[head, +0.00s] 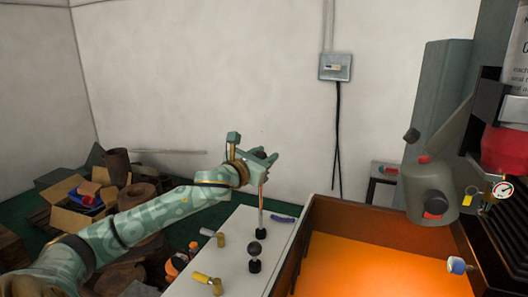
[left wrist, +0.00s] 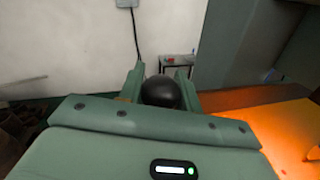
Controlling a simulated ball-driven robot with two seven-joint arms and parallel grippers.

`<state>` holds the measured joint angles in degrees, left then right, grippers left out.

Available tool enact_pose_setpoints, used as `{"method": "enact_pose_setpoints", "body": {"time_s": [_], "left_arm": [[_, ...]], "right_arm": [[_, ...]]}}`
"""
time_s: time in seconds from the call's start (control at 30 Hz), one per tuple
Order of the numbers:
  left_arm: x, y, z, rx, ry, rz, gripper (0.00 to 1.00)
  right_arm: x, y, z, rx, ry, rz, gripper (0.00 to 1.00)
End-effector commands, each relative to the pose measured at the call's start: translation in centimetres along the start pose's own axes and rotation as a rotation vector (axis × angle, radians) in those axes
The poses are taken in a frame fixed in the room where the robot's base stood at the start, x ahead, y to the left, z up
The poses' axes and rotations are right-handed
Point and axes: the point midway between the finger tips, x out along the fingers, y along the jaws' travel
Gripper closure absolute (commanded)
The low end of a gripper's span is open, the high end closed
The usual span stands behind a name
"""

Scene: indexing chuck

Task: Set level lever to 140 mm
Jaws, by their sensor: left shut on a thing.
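The level lever, a thin upright rod (head: 261,208), rises from a dark base on the white cabinet top (head: 235,255). My left gripper (head: 263,160) is at the rod's upper end. In the left wrist view a round black knob (left wrist: 161,92) sits between the two fingers of my left gripper (left wrist: 160,84), which are shut on it. In the head view the gripper hides the knob. I see no readable millimetre scale by the lever. My right gripper is not in view.
An orange-lit, brown-walled tray (head: 365,268) lies to the right, below a grey machine head (head: 432,187). Boxes and scrap (head: 88,200) fill the floor at left.

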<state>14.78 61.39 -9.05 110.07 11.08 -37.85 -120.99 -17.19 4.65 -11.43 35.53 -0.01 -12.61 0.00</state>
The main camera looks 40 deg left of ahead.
Motion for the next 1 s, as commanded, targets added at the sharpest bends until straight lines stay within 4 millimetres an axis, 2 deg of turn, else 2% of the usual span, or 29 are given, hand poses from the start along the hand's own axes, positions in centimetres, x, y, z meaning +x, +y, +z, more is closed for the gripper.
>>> {"method": "enact_pose_setpoints", "body": {"time_s": [0.03,0.17,0.5,0.53,0.6,0.87,1.0], "left_arm": [[0.0,-0.4,-1.7,0.002,0.006,-0.002,1.0],[0.0,-0.7,-3.5,0.001,0.005,-0.002,1.0],[0.0,-0.8,-3.6,-0.001,0.003,-0.002,1.0],[0.0,-0.8,-3.5,-0.001,0.003,-0.002,0.58],[0.0,-0.7,-3.5,-0.001,0.003,-0.002,0.45],[-0.1,-0.7,-3.5,0.0,0.002,-0.001,0.45],[-0.8,-0.6,-3.7,0.002,0.004,-0.001,0.45]], "right_arm": [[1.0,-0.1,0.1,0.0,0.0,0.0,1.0],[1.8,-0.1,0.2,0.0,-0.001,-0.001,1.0],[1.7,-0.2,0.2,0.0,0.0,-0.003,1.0],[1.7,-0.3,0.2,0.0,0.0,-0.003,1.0],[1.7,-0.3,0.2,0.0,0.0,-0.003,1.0],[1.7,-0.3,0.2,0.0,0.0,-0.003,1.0],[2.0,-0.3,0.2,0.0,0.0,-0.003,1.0]]}}
